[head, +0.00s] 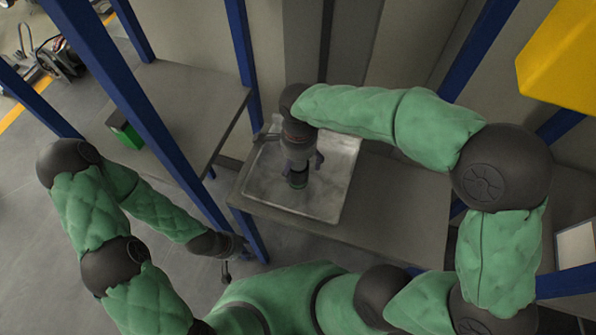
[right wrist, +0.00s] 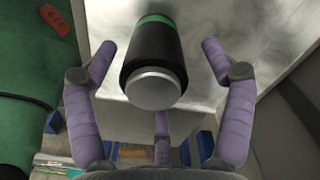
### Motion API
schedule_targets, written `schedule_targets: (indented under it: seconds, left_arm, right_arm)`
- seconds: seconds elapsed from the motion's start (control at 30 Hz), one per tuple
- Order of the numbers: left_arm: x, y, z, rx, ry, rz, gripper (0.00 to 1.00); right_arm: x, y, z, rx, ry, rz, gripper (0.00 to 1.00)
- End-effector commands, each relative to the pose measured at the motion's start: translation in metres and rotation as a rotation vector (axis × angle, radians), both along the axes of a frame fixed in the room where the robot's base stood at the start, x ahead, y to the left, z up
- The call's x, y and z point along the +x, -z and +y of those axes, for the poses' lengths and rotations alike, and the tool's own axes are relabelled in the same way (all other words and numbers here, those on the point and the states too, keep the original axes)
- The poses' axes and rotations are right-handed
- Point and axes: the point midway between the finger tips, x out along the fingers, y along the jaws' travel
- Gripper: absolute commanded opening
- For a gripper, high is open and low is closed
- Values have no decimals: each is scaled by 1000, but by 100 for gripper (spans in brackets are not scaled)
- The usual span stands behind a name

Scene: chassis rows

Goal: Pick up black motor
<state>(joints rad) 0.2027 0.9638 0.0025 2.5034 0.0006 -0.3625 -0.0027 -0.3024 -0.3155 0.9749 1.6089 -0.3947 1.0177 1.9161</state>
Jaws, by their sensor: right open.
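The black motor (head: 298,179) is a short black cylinder with a green band, standing on a shiny metal tray (head: 262,188) in the head view. In the right wrist view the motor (right wrist: 154,66) shows its silver end towards the camera. My right gripper (head: 301,166) is above the tray, over the motor. In the right wrist view its purple fingers (right wrist: 157,58) are spread on both sides of the motor, with gaps between. My left gripper (head: 232,258) hangs low near a blue post, away from the tray; its fingers are too small to read.
The tray lies on a grey shelf (head: 405,205) whose right part is clear. Blue posts (head: 245,50) frame the shelves. Another shelf (head: 190,95) on the left holds a green and black box (head: 124,130). A yellow object (head: 560,60) is at upper right.

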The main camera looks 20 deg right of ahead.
Motion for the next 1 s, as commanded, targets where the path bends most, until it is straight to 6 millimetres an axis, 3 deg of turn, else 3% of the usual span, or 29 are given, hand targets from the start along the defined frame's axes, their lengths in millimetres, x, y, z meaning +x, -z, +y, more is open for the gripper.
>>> schedule_targets:
  seconds: [0.3,0.57,0.87,1.0]
  left_arm:
    - [0,15,0,0,0,0,40]
    - [0,15,0,0,0,0,40]
    - [0,15,0,0,0,0,40]
    - [0,15,0,0,0,0,40]
  right_arm:
    - [-4,43,2,0,0,1,82]
    - [-4,46,2,0,0,0,82]
    - [-4,46,2,0,-1,0,0]
    - [-3,44,2,1,0,-4,0]
